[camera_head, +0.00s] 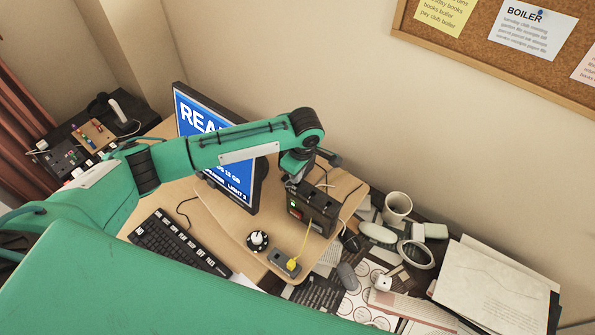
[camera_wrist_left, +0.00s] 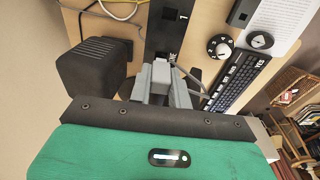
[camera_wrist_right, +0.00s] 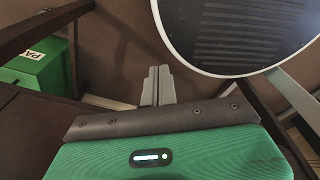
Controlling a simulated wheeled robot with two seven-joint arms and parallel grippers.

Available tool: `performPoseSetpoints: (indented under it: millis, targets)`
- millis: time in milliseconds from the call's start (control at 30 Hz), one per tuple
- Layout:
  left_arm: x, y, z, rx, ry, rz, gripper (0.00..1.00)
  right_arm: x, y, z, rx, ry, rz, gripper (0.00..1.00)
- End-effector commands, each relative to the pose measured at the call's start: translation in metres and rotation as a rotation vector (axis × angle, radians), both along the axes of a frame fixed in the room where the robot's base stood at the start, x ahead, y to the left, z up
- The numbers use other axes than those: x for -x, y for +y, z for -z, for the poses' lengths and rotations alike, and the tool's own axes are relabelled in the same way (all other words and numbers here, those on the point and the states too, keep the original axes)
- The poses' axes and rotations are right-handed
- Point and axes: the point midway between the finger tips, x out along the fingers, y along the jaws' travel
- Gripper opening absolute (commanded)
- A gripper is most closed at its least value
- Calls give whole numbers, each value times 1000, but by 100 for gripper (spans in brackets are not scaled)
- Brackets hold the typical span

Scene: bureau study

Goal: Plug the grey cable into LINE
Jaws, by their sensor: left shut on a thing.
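My left gripper (camera_head: 297,172) reaches over the monitor to the back of the desk, close to a dark box (camera_head: 313,210) with a green and a red spot on its front. In the left wrist view, the left gripper (camera_wrist_left: 162,80) is shut on a small grey piece, taken to be the grey cable's plug; the fingers hide most of it. Just beyond the fingers is a dark panel (camera_wrist_left: 168,28) with a "1" and lettering ending in "NE", partly covered. I cannot tell whether the plug touches a socket. My right gripper (camera_wrist_right: 157,86) is shut and empty, away from the desk objects.
The monitor (camera_head: 218,150) stands beside the arm. A black block (camera_wrist_left: 97,68) is close left of the left fingers. A yellow cable (camera_head: 293,262) ends at a small grey box. A keyboard (camera_head: 178,242), dial (camera_head: 258,241), mug (camera_head: 397,207) and papers crowd the desk.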

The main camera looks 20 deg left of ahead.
Motion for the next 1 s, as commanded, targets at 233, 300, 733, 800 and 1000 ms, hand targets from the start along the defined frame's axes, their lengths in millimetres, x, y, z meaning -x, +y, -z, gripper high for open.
performPoseSetpoints:
  millis: [233, 300, 733, 800, 1000]
  targets:
    - [0, 0, -1, 0, 0, 0, 0, 0, 0, -1, 0, 0, 0, 0]
    - [0, 0, -1, 1, 0, 0, 0, 0, -1, -3, 1, 0, 0, 0]
    - [0, -1, -1, 1, 1, 0, 0, 0, -6, -12, 6, 0, -2, 0]
    - [0, -1, -1, 0, 0, 0, 0, 0, -6, -13, 6, 0, -2, 0]
    - [0, -1, 0, 0, 0, 0, 0, 0, -6, -13, 6, 0, -2, 0]
